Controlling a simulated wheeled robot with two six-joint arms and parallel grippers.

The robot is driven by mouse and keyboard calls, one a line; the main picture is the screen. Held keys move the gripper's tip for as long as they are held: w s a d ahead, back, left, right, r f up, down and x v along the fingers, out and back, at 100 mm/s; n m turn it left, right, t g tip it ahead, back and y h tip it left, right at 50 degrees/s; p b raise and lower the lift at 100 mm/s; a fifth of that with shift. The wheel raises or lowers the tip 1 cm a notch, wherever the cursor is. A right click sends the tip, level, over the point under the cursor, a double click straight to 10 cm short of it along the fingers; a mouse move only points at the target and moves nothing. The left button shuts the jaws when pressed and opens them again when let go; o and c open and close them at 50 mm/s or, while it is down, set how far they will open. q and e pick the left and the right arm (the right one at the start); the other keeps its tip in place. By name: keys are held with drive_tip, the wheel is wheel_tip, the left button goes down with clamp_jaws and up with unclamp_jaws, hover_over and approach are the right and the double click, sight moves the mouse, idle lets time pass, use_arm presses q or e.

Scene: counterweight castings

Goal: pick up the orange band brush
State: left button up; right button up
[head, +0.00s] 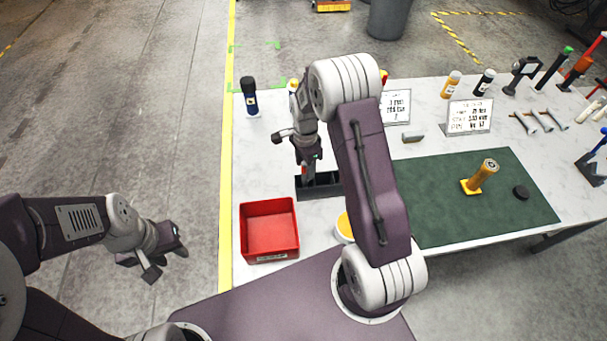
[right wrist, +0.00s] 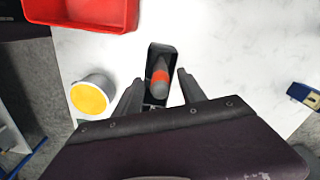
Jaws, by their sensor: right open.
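The orange band brush (right wrist: 160,78) stands in a black holder (right wrist: 156,55) in the right wrist view, a dark grey handle with an orange band around it. My right gripper (right wrist: 160,95) is open, with one finger on each side of the brush and gaps visible between. In the head view my right gripper (head: 310,172) points down over the black holder (head: 326,190), and only a small reddish bit of the brush shows there. My left gripper (head: 172,248) hangs off to the left of the table over the floor; its jaws are unclear.
A red bin (head: 269,257) stands left-front on the white table, with a yellow-topped pot (right wrist: 90,97) close to the holder. A blue-and-black bottle (head: 249,95) stands behind.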

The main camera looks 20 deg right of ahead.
sight(305, 174)
drive_tip(key=shift+f, duration=0.15)
wheel_tip(305, 174, down, 4)
drive_tip(key=shift+s+d+r+p, duration=0.1)
drive_tip(key=shift+s+p, duration=0.05)
drive_tip(key=shift+p, duration=0.9)
drive_tip(key=shift+f, duration=0.4)
drive_tip(key=shift+w+f, duration=0.15)
drive_tip(key=shift+w, duration=0.1)
drive_tip(key=shift+s, duration=0.1)
clamp_jaws()
